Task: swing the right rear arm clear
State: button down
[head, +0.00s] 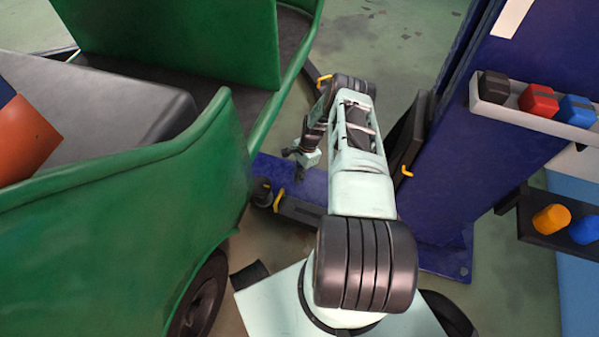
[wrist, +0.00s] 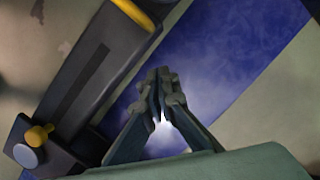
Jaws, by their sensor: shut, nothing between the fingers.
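A dark lift arm (head: 300,209) with a yellow handle (head: 278,201) and a round pad (head: 262,192) at its end lies low beside the green rickshaw (head: 130,190). A dark lift arm (wrist: 95,75) with a yellow handle (wrist: 135,12) and a yellow knob (wrist: 38,135) also runs diagonally across the left of the wrist view. I cannot tell for certain which arm is the right rear one. My gripper (wrist: 163,75) is shut and empty, to the right of this arm and apart from it in the picture. In the head view my gripper (head: 291,153) is small and partly hidden.
A blue lift post (head: 425,215) stands right of my arm, with another dark part (head: 405,130) and yellow handle (head: 407,172) against it. A shelf (head: 520,117) with black, red and blue pieces is at right. The rickshaw's wheel (head: 203,295) is close to my base.

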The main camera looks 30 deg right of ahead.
jog(key=shift+s+a+f, duration=0.1)
jog(key=shift+a+f, duration=0.25)
jog(key=shift+a, duration=0.4)
jog(key=shift+s+a+f, duration=0.15)
jog(key=shift+a+f, duration=0.15)
jog(key=shift+a, duration=0.45)
jog(key=shift+s+a+f, duration=0.1)
jog(key=shift+a+f, duration=0.25)
jog(key=shift+a, duration=0.4)
jog(key=shift+a, duration=0.1)
